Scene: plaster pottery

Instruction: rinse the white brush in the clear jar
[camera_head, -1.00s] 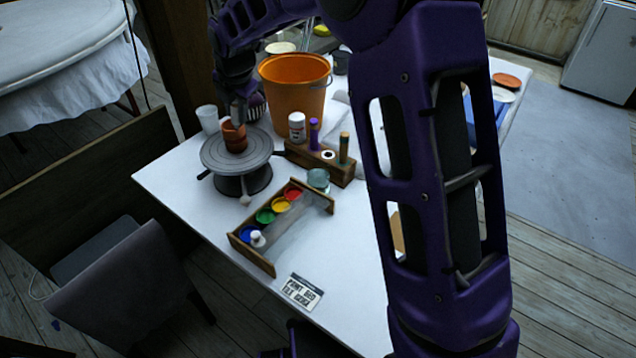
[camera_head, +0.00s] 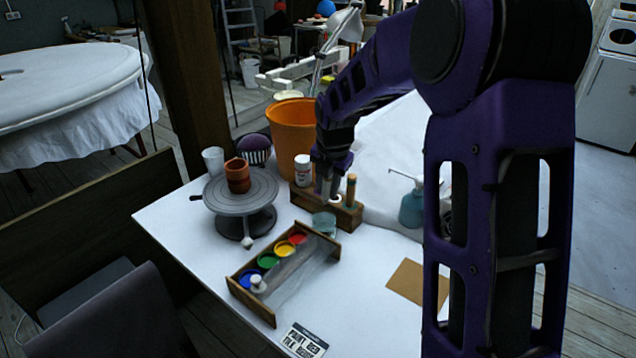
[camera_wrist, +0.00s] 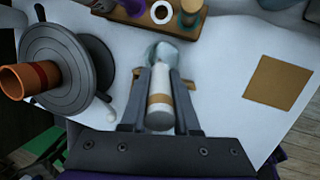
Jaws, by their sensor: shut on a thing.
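My gripper (camera_wrist: 161,98) is shut on the white brush (camera_wrist: 160,115), which has a tan band and shows between the fingers in the wrist view. The clear jar (camera_wrist: 163,48) lies just beyond the fingertips there, in line with the brush. The brush's far end overlaps the jar, and I cannot tell whether its tip is inside. In the head view the clear jar (camera_head: 323,224) stands in front of the wooden holder (camera_head: 350,216), at the paint rack's far corner. My gripper (camera_head: 327,192) is above and behind the jar there; the brush is not clear in that view.
A turntable (camera_head: 232,202) with a terracotta pot (camera_head: 237,178) stands left. The wooden paint rack (camera_head: 262,318) holds several paint cups. The table around the brown square (camera_head: 408,282) is clear.

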